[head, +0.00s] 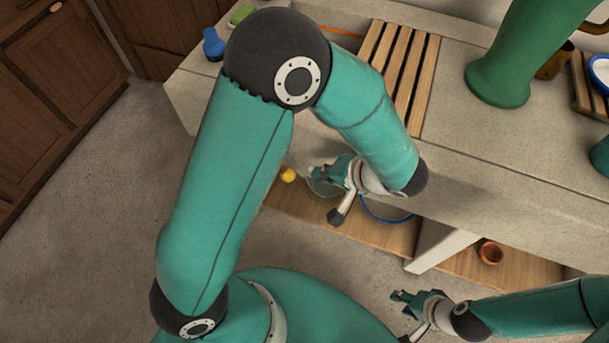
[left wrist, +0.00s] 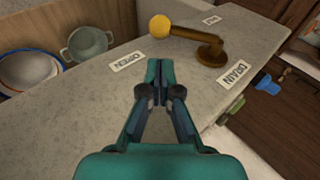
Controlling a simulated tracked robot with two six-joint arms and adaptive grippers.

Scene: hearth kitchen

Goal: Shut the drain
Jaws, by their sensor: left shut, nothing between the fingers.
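The drain lever is a brown metal arm on a round pivot (left wrist: 212,52), ending in a yellow ball knob (left wrist: 160,27). In the left wrist view it points left from the pivot, with the knob above the OPEN label (left wrist: 128,61). A DRAIN label (left wrist: 233,74) is beside the pivot; another label (left wrist: 212,20), too small to read, lies beyond. In the head view only the yellow knob (head: 288,174) shows; my left arm hides the rest. My left gripper (left wrist: 160,66) is shut and empty, short of the knob and apart from it. My right gripper (head: 402,298) is low, far from the lever.
In the head view, the stone counter holds a wooden slatted rack (head: 402,72) and a blue bottle (head: 213,45). A wooden shelf (head: 395,232) below bears a clay pot (head: 490,252). Bowls and a grey pot (left wrist: 86,43) show in the left wrist view.

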